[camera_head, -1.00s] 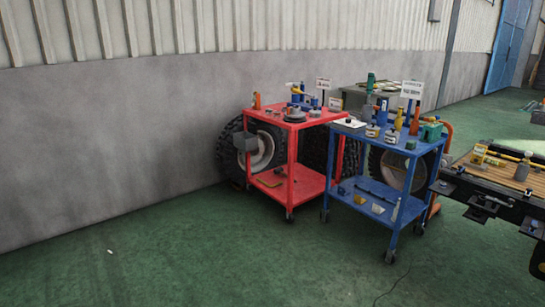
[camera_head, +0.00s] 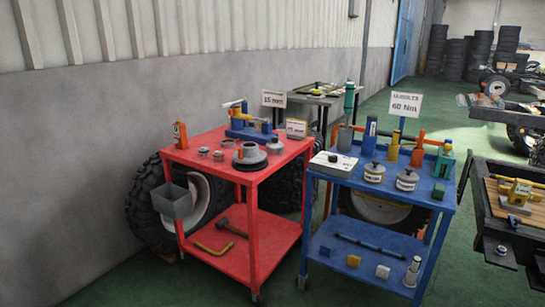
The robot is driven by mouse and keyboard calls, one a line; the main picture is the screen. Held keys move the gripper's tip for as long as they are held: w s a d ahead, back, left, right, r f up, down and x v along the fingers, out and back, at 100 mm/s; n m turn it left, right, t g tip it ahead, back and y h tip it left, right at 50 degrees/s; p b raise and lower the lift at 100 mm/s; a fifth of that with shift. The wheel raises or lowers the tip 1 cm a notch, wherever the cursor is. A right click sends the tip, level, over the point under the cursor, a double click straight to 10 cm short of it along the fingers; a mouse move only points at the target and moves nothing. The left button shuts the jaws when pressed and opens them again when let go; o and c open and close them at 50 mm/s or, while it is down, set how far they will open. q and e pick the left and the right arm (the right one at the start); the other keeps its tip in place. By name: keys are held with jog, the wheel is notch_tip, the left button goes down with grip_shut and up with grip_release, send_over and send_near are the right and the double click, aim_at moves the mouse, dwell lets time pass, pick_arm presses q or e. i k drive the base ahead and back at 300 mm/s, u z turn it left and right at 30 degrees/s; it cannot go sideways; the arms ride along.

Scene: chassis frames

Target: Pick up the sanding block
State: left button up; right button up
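I cannot single out the sanding block for sure. Small blocks lie on the lower shelf of the blue cart (camera_head: 447,207): a yellow block (camera_head: 353,261) and a pale beige block (camera_head: 383,271), with a light cylindrical item (camera_head: 412,271) to their right. A dark bar (camera_head: 370,245) lies behind them. On the cart's top are a white box (camera_head: 334,163), labelled round tins (camera_head: 407,180), bottles and a small green block (camera_head: 438,190). Neither of my grippers is in view.
A red cart (camera_head: 210,152) stands left of the blue cart, holding a hammer (camera_head: 232,228) and other parts. Large tyres stand behind both carts. A wooden-decked frame (camera_head: 521,208) is at the right. Green floor lies clear at front left.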

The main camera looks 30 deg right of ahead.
aim_at(438, 192)
jog(key=z, duration=0.5)
jog(key=i, duration=1.5)
jog(key=z, duration=1.05)
